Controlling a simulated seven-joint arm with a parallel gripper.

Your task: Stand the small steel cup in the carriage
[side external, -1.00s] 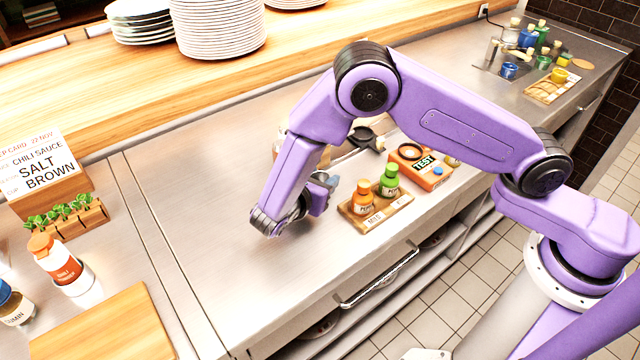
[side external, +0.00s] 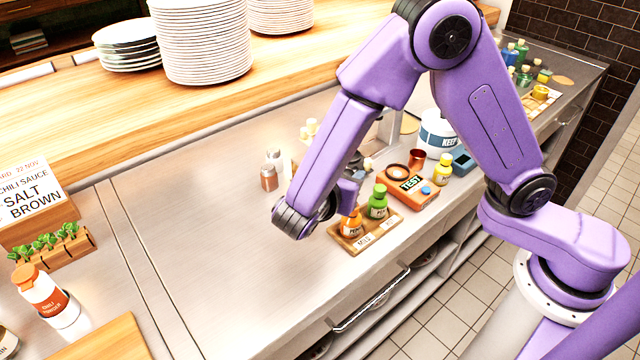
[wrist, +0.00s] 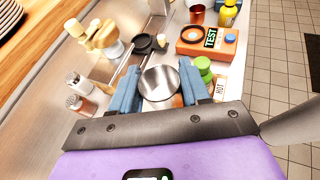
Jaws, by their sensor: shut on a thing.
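The small steel cup (wrist: 160,83) is between the two blue-grey fingers of my gripper (wrist: 157,88) in the wrist view. Its round top faces the camera. My gripper is shut on it. In the side external view my gripper (side external: 349,190) is just behind the sauce rack, and the arm hides the cup there. I cannot surely make out the carriage. A black round holder (wrist: 146,44) shows beyond the cup in the wrist view, clear of it, and may be part of it.
A wooden rack (side external: 383,232) with an orange and a green bottle stands close to my gripper. Behind it are an orange TEST box (side external: 408,190), a copper cup (side external: 417,160) and a yellow bottle (side external: 443,170). Two shakers (side external: 270,172) stand left of the arm.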

